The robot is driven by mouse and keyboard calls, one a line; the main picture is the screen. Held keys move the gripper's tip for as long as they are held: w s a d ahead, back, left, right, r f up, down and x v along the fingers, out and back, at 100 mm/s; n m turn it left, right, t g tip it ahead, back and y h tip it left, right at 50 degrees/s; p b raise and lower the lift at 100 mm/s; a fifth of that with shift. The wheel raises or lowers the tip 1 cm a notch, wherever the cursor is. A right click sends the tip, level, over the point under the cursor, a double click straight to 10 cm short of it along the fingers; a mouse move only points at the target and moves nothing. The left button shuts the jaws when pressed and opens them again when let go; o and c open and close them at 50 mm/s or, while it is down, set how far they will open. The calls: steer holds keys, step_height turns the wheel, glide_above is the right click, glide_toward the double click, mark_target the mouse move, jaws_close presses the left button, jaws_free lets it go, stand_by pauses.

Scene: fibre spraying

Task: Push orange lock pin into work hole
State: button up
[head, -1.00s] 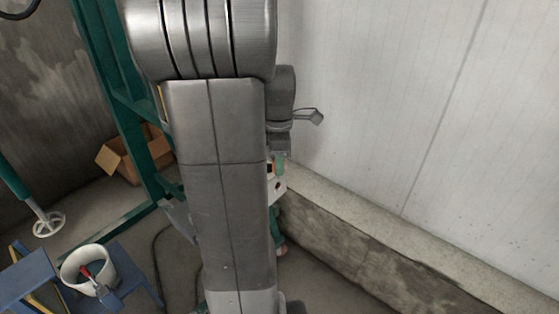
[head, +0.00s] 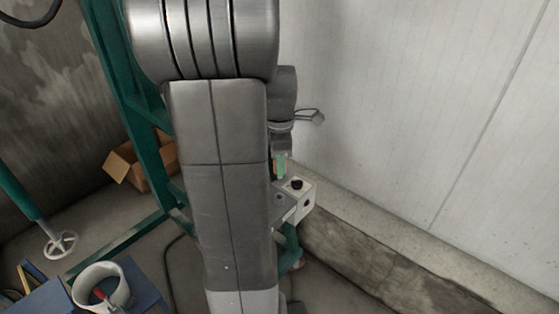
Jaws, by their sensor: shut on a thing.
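My gripper (head: 280,158) shows just right of my large grey arm link, which hides part of it. It points down, with a small green piece at its tip and a thin orange strip beside it. The orange strip appears to be the lock pin (head: 276,168), held in the shut jaws; most of it is hidden. Right below is a white box-shaped unit (head: 304,203) with a black round knob on top and dark round spots on its faces. Its left part is behind my arm. I cannot tell which spot is the work hole, or whether the pin touches the unit.
A pale wall (head: 420,90) and a low concrete ledge (head: 375,240) stand close on the right. A green steel frame (head: 118,75) and an open cardboard box (head: 150,165) are on the left. A white bucket (head: 119,284) stands on a blue platform (head: 42,301) at lower left.

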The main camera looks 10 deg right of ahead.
steer(key=shift+f, duration=0.1)
steer(key=shift+f+b, duration=2)
steer(key=shift+f, duration=0.85)
steer(key=shift+f+b, duration=0.95)
steer(key=shift+f, duration=0.75)
steer(key=o, duration=1.1)
steer(key=shift+c, duration=0.2)
step_height(320, 180, up, 14)
steer(key=shift+f, duration=0.1)
